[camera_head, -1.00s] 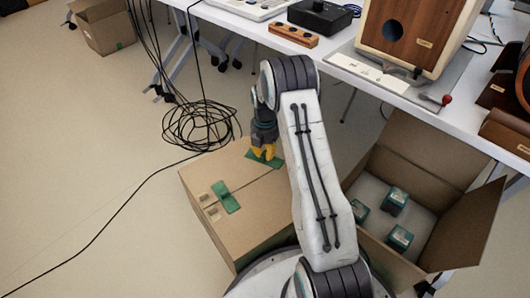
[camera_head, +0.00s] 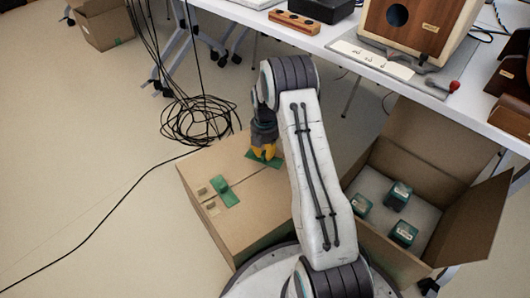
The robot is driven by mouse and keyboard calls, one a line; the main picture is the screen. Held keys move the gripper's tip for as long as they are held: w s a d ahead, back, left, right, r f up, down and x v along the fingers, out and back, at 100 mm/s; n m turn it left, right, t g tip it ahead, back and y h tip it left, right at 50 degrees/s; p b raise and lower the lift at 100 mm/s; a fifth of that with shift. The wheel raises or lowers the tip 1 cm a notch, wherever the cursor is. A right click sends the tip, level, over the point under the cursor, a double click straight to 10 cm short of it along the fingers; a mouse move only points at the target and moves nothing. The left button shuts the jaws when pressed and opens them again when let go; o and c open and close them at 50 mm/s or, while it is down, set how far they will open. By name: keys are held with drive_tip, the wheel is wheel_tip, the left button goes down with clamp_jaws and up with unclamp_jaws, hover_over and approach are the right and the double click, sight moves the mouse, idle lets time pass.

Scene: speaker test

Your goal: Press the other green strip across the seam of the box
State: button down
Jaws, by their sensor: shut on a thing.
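The closed cardboard box (camera_head: 245,215) stands on the floor left of my arm, its seam running across the top. One green strip (camera_head: 224,191) lies across the seam toward the left of the top. The other green strip (camera_head: 272,162) is under my gripper (camera_head: 263,153) near the far right of the top. My gripper has yellow fingers, points down and is shut on this strip, at the box top. My arm hides the right side of the box. I cannot tell whether the strip lies flat along its whole length.
An open cardboard box (camera_head: 470,218) with several small teal boxes (camera_head: 398,195) stands at the right. A coil of black cable (camera_head: 198,122) lies on the floor behind the closed box. A white table (camera_head: 345,70) with a wooden speaker (camera_head: 412,30) runs across the back.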

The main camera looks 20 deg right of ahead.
sight(265, 167)
drive_tip(key=shift+f+b, duration=1.1)
drive_tip(key=shift+f, duration=1.85)
drive_tip(key=c, duration=1.2)
unclamp_jaws()
drive_tip(key=shift+c, duration=0.2)
drive_tip(key=shift+r, duration=0.1)
drive_tip(key=shift+r+p, duration=2.8)
drive_tip(key=shift+r, duration=1.15)
